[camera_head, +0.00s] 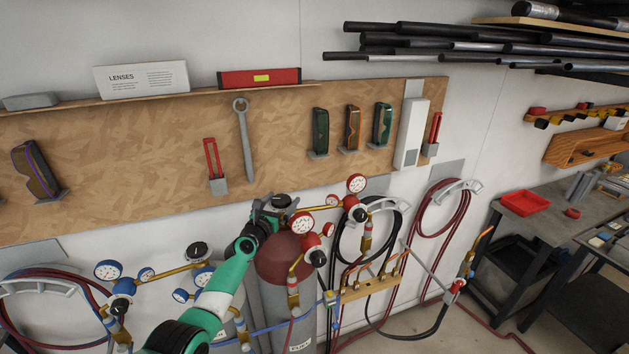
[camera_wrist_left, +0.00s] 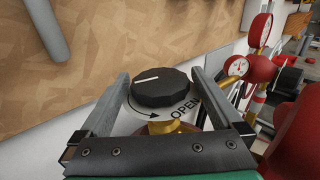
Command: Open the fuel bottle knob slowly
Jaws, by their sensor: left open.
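The fuel bottle (camera_head: 285,258) is a cylinder with a dark red top and grey body, standing against the wall. Its black faceted knob (camera_wrist_left: 160,87) has a white pointer line, above a plate marked OPEN with a curved arrow. The knob also shows at the bottle's top in the head view (camera_head: 281,201). My left gripper (camera_wrist_left: 160,80) is open, with one finger on each side of the knob and visible gaps between fingers and knob. In the head view my left gripper (camera_head: 270,212) is at the bottle's top. My right gripper is not in view.
Red-rimmed gauges (camera_head: 303,223) and a brass regulator stand just right of the knob. Blue gauges (camera_head: 108,270) and another bottle knob (camera_head: 198,249) are at left. The wooden tool board (camera_head: 285,165) is close behind. Hoses hang at right.

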